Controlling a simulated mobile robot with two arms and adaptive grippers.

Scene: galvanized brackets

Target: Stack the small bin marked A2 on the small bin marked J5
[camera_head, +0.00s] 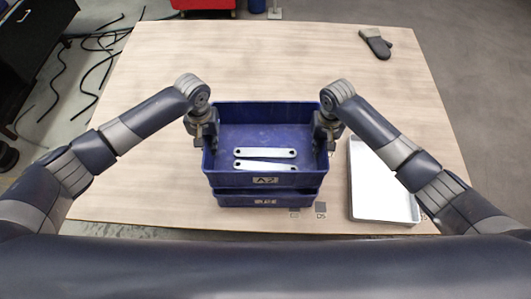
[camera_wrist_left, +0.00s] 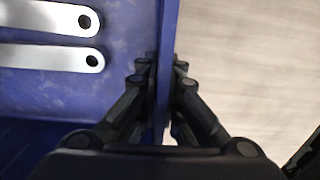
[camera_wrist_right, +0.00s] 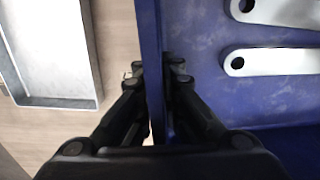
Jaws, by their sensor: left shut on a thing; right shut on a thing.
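The blue bin marked A2 (camera_head: 265,181) is at the middle of the table, with two galvanized brackets (camera_head: 265,153) lying in it. A second blue bin (camera_head: 266,200) shows under its front edge; its label is too blurred to read for sure. I cannot tell whether the two bins touch. My left gripper (camera_head: 206,140) is shut on the left wall of the A2 bin, one finger on each side of the wall (camera_wrist_left: 163,70). My right gripper (camera_head: 326,138) is shut on the right wall in the same way (camera_wrist_right: 152,70).
A pale metal tray (camera_head: 383,190) lies on the table (camera_head: 265,60) to the right of the bins. A dark mitt (camera_head: 376,43) lies at the far right. The far and left table areas are clear.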

